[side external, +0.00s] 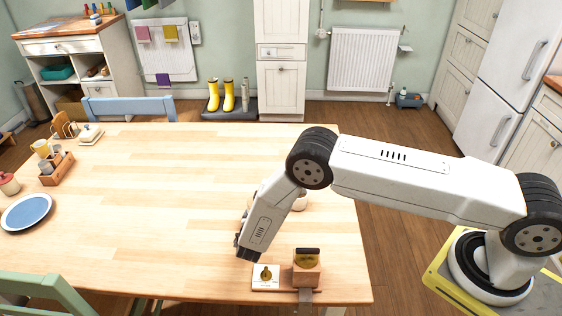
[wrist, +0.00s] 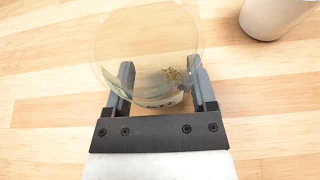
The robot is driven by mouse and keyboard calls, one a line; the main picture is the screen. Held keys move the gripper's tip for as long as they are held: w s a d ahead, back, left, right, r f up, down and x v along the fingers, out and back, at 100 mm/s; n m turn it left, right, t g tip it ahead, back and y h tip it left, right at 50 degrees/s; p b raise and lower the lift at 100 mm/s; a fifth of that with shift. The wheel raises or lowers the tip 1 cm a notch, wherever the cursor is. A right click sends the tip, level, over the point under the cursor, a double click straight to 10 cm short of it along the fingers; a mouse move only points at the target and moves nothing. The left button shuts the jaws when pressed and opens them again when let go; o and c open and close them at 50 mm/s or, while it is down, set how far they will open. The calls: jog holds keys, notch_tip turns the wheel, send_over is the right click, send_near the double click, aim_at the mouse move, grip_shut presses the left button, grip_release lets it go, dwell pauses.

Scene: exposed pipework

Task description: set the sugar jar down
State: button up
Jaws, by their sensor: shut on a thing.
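The sugar jar (wrist: 145,45) is a clear, round glass jar with a few brown grains inside. In the wrist view it sits between the two grey fingers of my gripper (wrist: 161,80), which is shut on it. The wooden table surface shows through and around the glass. I cannot tell whether the jar's base touches the table. In the side external view my arm's last link hides the fingers and most or all of the jar.
A white cup-like vessel (wrist: 275,12) stands close by at the upper right of the wrist view. A wooden block with a dark-topped item (side external: 306,264) and a small picture card (side external: 266,276) sit at the table's (side external: 180,200) front edge. The table's middle is clear.

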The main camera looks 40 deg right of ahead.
jog(key=shift+f, duration=0.1)
jog(key=o, duration=1.3)
jog(key=v, duration=1.2)
jog(key=shift+d, duration=0.1)
